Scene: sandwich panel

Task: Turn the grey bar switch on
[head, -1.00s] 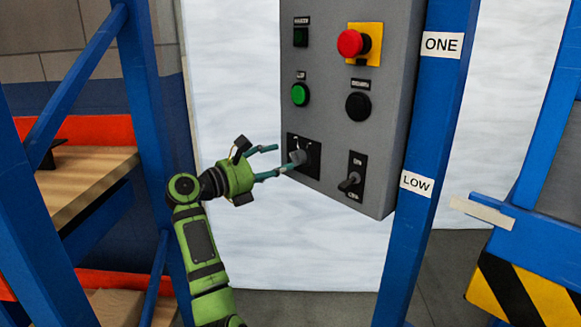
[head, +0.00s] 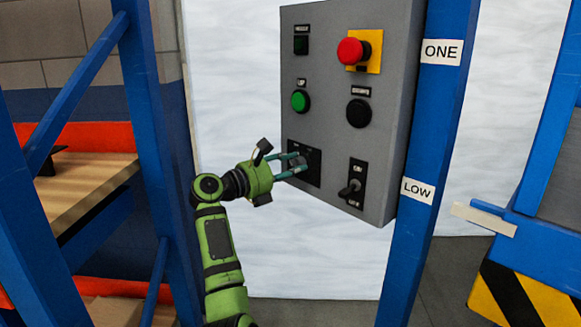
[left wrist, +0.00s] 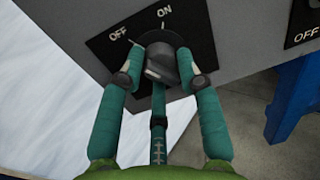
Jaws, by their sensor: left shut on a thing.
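The grey bar switch (left wrist: 160,64) sits on a black plate with OFF and ON labels, low on the left of the grey panel (head: 330,100). In the left wrist view its knob is between the two teal fingers of my left gripper (left wrist: 163,75), which is shut on it. The fingers partly cover it. A short white mark shows near OFF; which label the bar points to I cannot tell. In the head view my left gripper (head: 298,163) hides most of the switch. My right gripper is not in view.
A second, dark lever switch (head: 349,188) is close to the right on the panel. Above are a green button (head: 300,101), a black button (head: 358,112) and a red emergency stop (head: 353,50). A blue post (head: 412,220) stands right of the panel; blue shelving (head: 150,130) stands left.

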